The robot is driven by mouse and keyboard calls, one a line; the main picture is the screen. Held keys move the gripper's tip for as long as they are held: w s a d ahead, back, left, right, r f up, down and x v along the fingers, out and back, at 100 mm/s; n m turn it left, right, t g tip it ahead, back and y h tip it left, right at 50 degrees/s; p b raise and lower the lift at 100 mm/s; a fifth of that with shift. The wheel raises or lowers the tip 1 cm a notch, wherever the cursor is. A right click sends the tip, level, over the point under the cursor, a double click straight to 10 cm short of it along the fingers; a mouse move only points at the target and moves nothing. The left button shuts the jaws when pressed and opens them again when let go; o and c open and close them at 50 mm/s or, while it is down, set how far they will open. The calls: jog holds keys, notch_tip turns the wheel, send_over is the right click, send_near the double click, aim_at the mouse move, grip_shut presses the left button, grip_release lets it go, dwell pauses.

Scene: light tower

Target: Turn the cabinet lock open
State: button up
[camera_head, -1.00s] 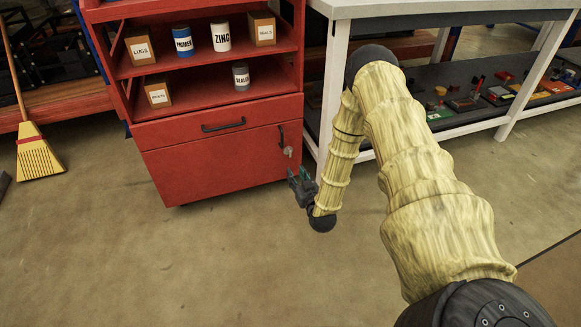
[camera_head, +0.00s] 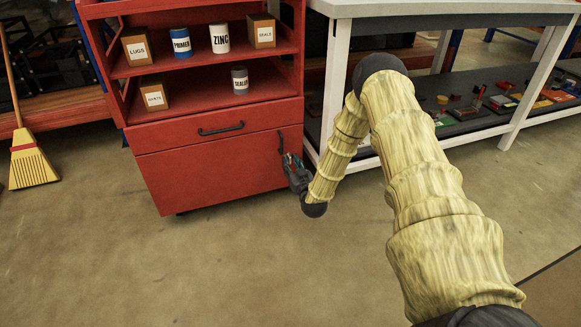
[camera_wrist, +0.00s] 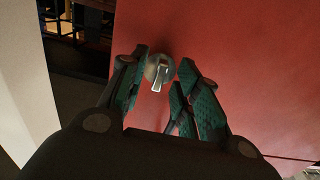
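The red cabinet (camera_head: 212,172) stands at the left centre of the head view, with a closed lower door under a drawer. Its lock (camera_wrist: 159,70) shows in the wrist view as a round metal disc with a silver key or tab sticking out. My gripper (camera_head: 290,163) is at the right edge of the cabinet door in the head view and hides the lock there.
A black drawer handle (camera_head: 221,129) is above the door. Cans and boxes stand on the open red shelves above. A white-legged workbench (camera_head: 335,95) is close on the right of the cabinet. A broom (camera_head: 32,160) leans at the far left. The floor in front is clear.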

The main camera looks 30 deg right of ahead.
jog(key=shift+w+d, duration=0.15)
jog(key=shift+w, duration=0.45)
grip_shut()
